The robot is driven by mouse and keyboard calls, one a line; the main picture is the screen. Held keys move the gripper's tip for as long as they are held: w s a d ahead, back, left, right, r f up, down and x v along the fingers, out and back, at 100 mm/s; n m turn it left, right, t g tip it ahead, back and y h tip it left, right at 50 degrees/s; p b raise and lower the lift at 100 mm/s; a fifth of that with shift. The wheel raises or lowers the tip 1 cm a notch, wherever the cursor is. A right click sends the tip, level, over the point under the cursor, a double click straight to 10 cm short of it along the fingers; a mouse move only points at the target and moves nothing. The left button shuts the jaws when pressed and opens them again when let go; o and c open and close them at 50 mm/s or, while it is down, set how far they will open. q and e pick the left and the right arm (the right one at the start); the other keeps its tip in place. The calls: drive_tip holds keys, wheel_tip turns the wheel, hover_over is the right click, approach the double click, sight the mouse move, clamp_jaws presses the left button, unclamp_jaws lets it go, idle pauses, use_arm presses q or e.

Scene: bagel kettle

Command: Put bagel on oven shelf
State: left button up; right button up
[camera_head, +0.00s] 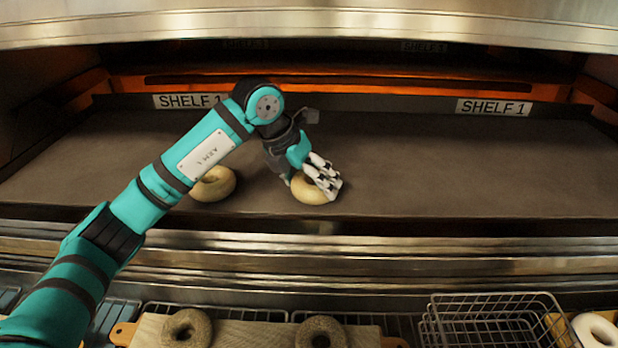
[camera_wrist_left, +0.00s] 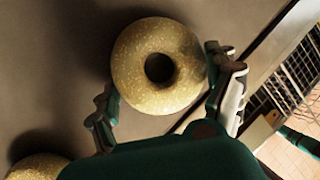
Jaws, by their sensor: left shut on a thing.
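My left gripper (camera_head: 324,177) is over the front middle of the oven shelf (camera_head: 440,170), shut on a pale seeded bagel (camera_head: 307,192). In the left wrist view the held bagel (camera_wrist_left: 136,84) lies flat between the two fingers, its hole facing the camera. It is at the shelf surface; whether it bears fully on it is hard to tell. A second bagel (camera_head: 213,184) lies on the shelf to the left, partly behind my left arm. It also shows at the lower left of the wrist view (camera_wrist_left: 38,166). My right gripper is not in view.
Two bagels (camera_head: 188,328) (camera_head: 320,332) lie on a wooden board (camera_head: 250,334) below the oven. A wire basket (camera_head: 495,318) stands at the lower right, with a white ring-shaped thing (camera_head: 597,330) beside it. The shelf's right half is clear. The oven hood (camera_head: 310,25) hangs above.

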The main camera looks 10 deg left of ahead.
use_arm(q)
drive_tip(key=shift+f, duration=0.15)
drive_tip(key=o, duration=1.3)
drive_tip(key=shift+c, duration=0.2)
drive_tip(key=shift+o, duration=0.5)
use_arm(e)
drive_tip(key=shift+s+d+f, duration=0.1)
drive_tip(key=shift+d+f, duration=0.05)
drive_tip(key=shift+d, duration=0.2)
use_arm(q)
drive_tip(key=shift+r, duration=0.35)
drive_tip(key=shift+b+v, duration=1.05)
drive_tip(key=shift+v, duration=2.55)
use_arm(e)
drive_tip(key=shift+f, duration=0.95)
